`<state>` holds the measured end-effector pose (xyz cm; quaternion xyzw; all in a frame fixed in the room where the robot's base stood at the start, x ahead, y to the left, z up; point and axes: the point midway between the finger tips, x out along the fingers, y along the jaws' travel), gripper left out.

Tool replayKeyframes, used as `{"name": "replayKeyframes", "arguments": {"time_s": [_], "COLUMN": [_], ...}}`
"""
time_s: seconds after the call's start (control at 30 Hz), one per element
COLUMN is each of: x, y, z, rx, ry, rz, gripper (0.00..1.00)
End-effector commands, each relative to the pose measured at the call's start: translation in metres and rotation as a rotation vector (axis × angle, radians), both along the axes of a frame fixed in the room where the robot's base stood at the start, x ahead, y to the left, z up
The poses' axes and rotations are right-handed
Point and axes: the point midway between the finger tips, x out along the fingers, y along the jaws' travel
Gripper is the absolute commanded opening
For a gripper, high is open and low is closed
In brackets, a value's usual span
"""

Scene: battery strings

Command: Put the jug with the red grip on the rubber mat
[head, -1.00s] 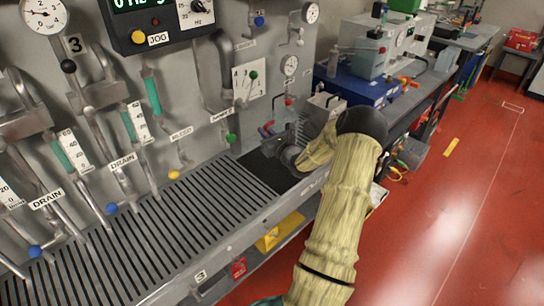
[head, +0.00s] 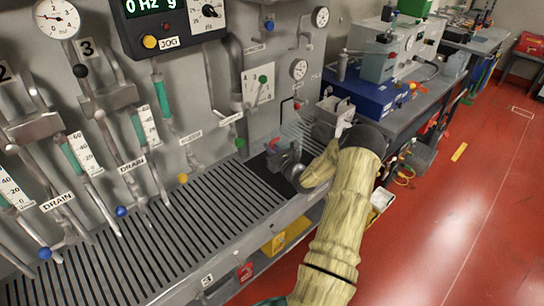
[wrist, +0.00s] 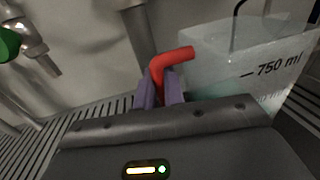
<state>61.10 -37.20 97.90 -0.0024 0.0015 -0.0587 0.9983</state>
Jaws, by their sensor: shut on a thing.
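The jug with the red grip (wrist: 213,62) is clear, has a 750 ml mark and holds pale liquid. It fills the right of the wrist view. My gripper (wrist: 160,90) has purple fingers closed around the red grip (wrist: 172,60). In the head view my gripper (head: 286,158) is over the far part of the grated bench, with a bit of red showing at its left. The dark rubber mat (head: 257,169) lies on the grating beneath and left of my gripper. I cannot tell whether the jug touches it.
A pale open container (head: 336,107) stands beyond my gripper, near a blue box (head: 372,95). Pipes, valves and gauges line the wall behind. A green knob (head: 240,143) is near the mat. The near grating (head: 180,235) is clear.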

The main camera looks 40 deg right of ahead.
Motion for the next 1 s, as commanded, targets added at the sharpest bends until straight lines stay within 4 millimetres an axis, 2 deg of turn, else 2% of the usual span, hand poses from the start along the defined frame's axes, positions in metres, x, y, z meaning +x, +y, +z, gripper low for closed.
{"name": "replayKeyframes", "arguments": {"time_s": [0.27, 0.37, 0.6, 1.0], "x": [0.002, 0.003, 0.002, 0.001], "y": [0.002, 0.004, 0.003, 0.001], "z": [0.0, -0.006, -0.037, -0.044], "rx": [-0.002, -0.001, -0.001, -0.003], "ry": [-0.003, -0.003, -0.002, -0.003], "rz": [0.004, 0.007, 0.005, 0.002], "gripper": [0.0, 0.0, 0.0, 0.0]}}
